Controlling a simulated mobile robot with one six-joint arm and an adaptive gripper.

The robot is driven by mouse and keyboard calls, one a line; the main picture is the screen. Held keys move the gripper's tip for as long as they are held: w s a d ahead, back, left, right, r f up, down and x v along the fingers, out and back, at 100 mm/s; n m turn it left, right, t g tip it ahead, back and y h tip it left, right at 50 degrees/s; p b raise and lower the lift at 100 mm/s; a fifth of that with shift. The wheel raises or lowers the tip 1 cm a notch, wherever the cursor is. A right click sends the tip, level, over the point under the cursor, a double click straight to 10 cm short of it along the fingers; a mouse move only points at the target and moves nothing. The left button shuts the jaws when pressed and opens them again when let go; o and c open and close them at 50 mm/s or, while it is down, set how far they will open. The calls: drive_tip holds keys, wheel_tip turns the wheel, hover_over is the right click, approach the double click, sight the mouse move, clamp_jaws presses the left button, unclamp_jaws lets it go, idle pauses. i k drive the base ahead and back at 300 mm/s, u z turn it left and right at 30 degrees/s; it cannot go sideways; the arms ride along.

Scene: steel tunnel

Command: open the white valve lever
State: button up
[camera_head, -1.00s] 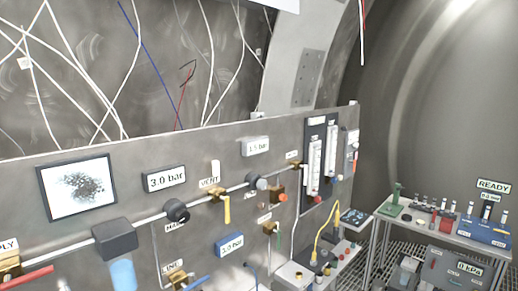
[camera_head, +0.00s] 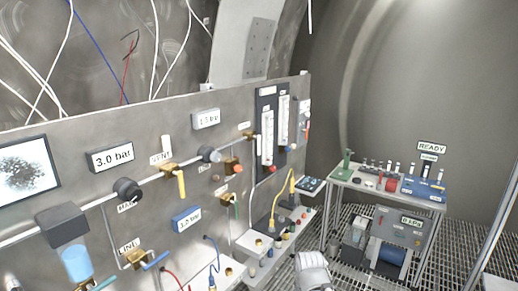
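A small white upright piece (camera_head: 166,144) stands above the VENT label on the panel, behind a brass valve (camera_head: 170,170). It may be the white lever, but it is too small to be sure. The valve's yellow lever (camera_head: 181,184) hangs straight down. I cannot make out my gripper in this view.
A pale ribbed object (camera_head: 312,270) stands at the bottom edge, cut off; I cannot tell what it is. The panel (camera_head: 60,150) carries pressure displays and flow tubes. A small shelf (camera_head: 262,243) juts out below. A bench (camera_head: 390,190) stands right, over grated floor.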

sight(258, 138)
drive_tip(key=k, duration=1.35)
drive_tip(key=u, duration=0.5)
drive_tip(key=i, duration=1.95)
drive_tip(key=z, duration=0.6)
